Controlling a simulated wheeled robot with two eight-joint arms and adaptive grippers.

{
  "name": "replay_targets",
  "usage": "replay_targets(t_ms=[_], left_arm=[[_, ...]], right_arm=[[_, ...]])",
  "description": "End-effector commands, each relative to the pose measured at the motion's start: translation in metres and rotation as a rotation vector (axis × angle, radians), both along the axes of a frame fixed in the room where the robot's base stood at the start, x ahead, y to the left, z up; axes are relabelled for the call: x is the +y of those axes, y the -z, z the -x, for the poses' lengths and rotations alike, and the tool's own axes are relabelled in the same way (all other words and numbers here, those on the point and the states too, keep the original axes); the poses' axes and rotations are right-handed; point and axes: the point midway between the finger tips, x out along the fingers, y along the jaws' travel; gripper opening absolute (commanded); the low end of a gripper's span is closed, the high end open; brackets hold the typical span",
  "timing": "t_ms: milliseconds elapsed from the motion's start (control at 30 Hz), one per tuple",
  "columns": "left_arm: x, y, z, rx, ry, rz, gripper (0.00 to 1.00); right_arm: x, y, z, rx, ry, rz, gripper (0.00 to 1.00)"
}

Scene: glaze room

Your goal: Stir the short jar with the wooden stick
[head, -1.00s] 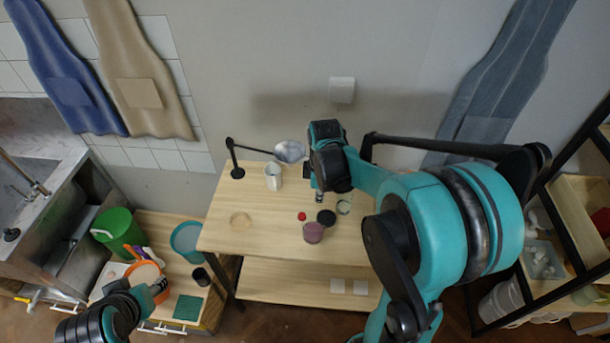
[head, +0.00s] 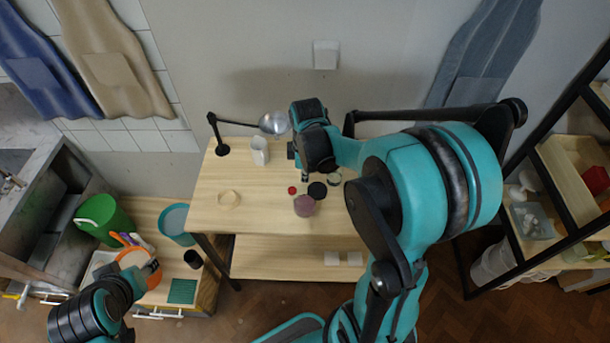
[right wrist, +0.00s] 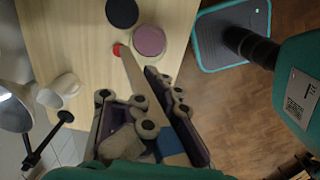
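A squat jar with pink-purple contents (head: 305,206) stands near the table's front edge; its round top shows in the right wrist view (right wrist: 149,41). A clear jar (head: 334,179) stands behind it to the right, partly hidden by my right arm. I cannot tell for certain which is the short jar.
A black disc (head: 317,190) lies behind the pink jar. A green bucket (head: 103,219) is at left, shelving (head: 552,200) at right. The table's front left is mostly clear.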

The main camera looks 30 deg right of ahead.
Motion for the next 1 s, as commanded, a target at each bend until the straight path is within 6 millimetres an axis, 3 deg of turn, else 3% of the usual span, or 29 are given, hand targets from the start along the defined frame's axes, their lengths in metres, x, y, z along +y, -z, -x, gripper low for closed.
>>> replay_targets(t_ms=[700, 1000], left_arm=[[0.000, 0.056, 0.000, 0.000, 0.000, 0.000, 0.47], [0.000, 0.068, 0.000, 0.000, 0.000, 0.000, 0.47]], right_arm=[[-0.005, 0.063, -0.009, 0.001, -0.001, 0.000, 0.00], [-0.006, 0.077, -0.010, 0.001, -0.001, 0.000, 0.00]])
